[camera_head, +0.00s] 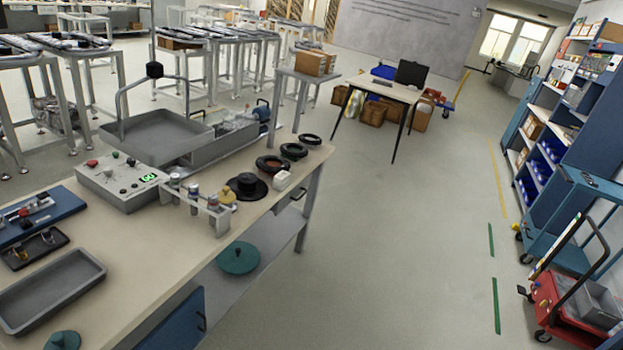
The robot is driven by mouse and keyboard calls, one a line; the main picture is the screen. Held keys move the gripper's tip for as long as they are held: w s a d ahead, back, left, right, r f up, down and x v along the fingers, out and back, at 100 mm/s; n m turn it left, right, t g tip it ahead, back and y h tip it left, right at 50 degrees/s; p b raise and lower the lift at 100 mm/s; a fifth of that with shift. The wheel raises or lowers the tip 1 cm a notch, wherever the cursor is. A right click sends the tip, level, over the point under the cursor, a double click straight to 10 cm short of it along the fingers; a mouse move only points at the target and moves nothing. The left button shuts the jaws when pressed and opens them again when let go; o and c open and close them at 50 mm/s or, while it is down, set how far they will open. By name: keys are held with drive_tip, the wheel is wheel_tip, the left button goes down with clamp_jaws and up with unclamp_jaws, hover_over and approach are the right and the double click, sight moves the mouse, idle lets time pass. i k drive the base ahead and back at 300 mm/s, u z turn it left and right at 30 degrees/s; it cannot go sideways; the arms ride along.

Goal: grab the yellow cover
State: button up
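A small yellow cover (226,194) sits on the workbench (165,243), towards its right-hand edge. It appears as a low disc with a raised middle, small in the picture. A black disc-shaped part (247,187) is just to its right. A grey rack holding several small cylinders (194,193) is close on its left, and partly in front of it. My gripper is not in view, so its opening and anything it holds are hidden.
A control box (122,182) and a grey basin (155,137) stand left of the rack. The floor right of the bench is clear. A red cart (565,300) stands far right.

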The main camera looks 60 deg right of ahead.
sight(226, 197)
drive_tip(key=z, duration=1.3)
drive_tip(key=i, duration=1.4)
drive_tip(key=u, duration=0.6)
